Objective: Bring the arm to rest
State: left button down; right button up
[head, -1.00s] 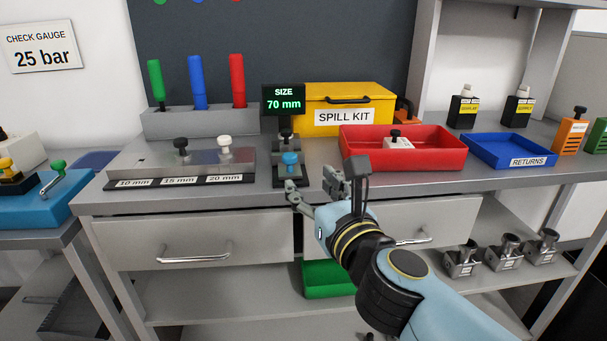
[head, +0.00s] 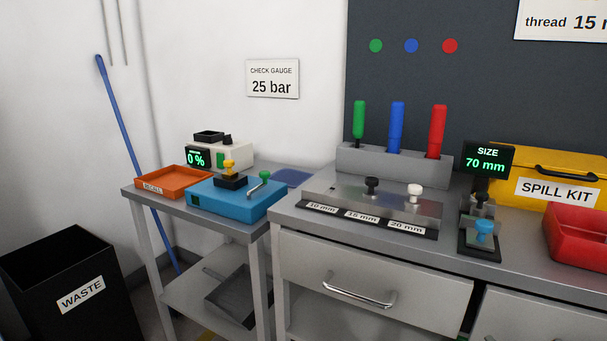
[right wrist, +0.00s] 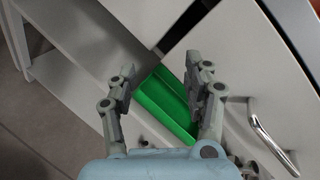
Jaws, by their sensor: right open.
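My right gripper (right wrist: 168,88) shows in the right wrist view, open and with nothing between its fingers. It hangs in front of the bench drawers, with a green bin (right wrist: 168,105) on the shelf beyond and below the fingers. The arm does not show in the head view now. My left gripper is in no view.
The bench (head: 300,213) holds a gauge plate (head: 375,205), a size display (head: 486,158), a yellow spill kit (head: 560,165) and a red tray (head: 580,240). A side table carries a blue fixture (head: 235,200) and an orange tray (head: 172,182). A waste bin (head: 70,265) stands left.

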jog(key=s+a+f+n+g+y, duration=0.1)
jog(key=s+f+n+g, duration=0.2)
jog(key=s+f+n, duration=0.7)
jog(key=s+f+n+g+y, duration=0.2)
jog(key=s+f+n+g, duration=0.35)
jog(key=f, duration=0.95)
jog(key=s+f+n+g, duration=0.2)
jog(key=s+f+n, duration=0.2)
jog(key=s+n, duration=0.4)
jog(key=s+d+f+n+g, duration=0.1)
jog(key=s+f+n+g, duration=0.2)
jog(key=s, duration=1.3)
notch_tip(320, 180, down, 2)
jog(key=n, duration=0.4)
jog(key=shift+s+d+f+n+h, duration=0.15)
jog(key=shift+s+d+n+h, duration=0.15)
jog(key=shift+s+n, duration=0.05)
